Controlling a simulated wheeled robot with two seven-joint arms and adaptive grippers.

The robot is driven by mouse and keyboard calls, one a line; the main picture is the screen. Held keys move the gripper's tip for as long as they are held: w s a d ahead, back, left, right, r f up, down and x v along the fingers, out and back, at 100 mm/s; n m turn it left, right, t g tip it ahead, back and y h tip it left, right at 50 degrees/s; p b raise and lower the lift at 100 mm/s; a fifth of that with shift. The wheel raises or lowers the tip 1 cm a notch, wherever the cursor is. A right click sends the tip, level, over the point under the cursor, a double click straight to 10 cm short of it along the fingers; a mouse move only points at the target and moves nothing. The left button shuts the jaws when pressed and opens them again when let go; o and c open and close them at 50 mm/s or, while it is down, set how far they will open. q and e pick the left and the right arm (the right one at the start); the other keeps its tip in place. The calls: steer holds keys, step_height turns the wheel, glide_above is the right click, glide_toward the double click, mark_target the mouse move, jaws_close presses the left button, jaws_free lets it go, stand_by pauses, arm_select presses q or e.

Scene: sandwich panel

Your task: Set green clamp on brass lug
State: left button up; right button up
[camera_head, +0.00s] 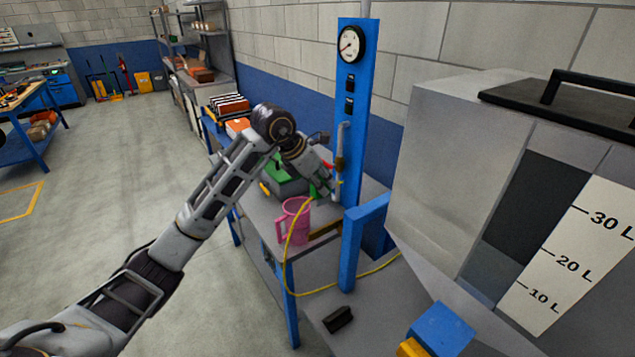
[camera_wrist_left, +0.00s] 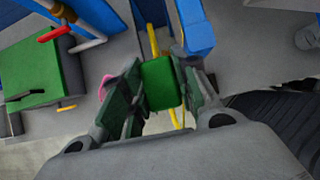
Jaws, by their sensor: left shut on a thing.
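My left gripper (camera_head: 328,189) is shut on the green clamp (camera_wrist_left: 160,84), which shows squarely between the two fingers in the left wrist view. In the head view only a bit of green (camera_head: 314,191) shows at the fingers, beside the blue post. A yellow cable (camera_wrist_left: 154,42) shows behind the clamp in the wrist view. A brass-coloured bar (camera_head: 325,230) sits low by the blue post, below the gripper; I cannot tell if it is the brass lug. The clamp appears apart from it. My right gripper is not in view.
A pink mug (camera_head: 293,219) stands on the bench below the gripper. A green box (camera_head: 284,179) lies behind it. The blue post (camera_head: 352,105) with a gauge and pipe rises close beside the gripper. The yellow cable (camera_head: 289,262) hangs over the bench edge. A large grey tank (camera_head: 452,165) stands right.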

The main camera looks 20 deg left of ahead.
arm_select(q)
steer(key=shift+s+d, duration=0.1)
steer(key=shift+f+b, duration=0.3)
steer(key=shift+f, duration=0.2)
steer(key=shift+f+b, duration=0.5)
steer(key=shift+f, duration=0.75)
steer(key=shift+f+b, duration=2.15)
steer(key=shift+f, duration=0.8)
steer(key=shift+f+b, duration=0.4)
steer(key=shift+f, duration=0.15)
steer(key=shift+f+b, duration=0.45)
steer(key=shift+f, duration=0.15)
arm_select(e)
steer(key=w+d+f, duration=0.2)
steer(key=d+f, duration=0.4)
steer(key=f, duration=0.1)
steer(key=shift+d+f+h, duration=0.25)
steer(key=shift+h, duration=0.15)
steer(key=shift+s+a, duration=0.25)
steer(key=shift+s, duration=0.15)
arm_select(q)
steer(key=shift+f, duration=0.3)
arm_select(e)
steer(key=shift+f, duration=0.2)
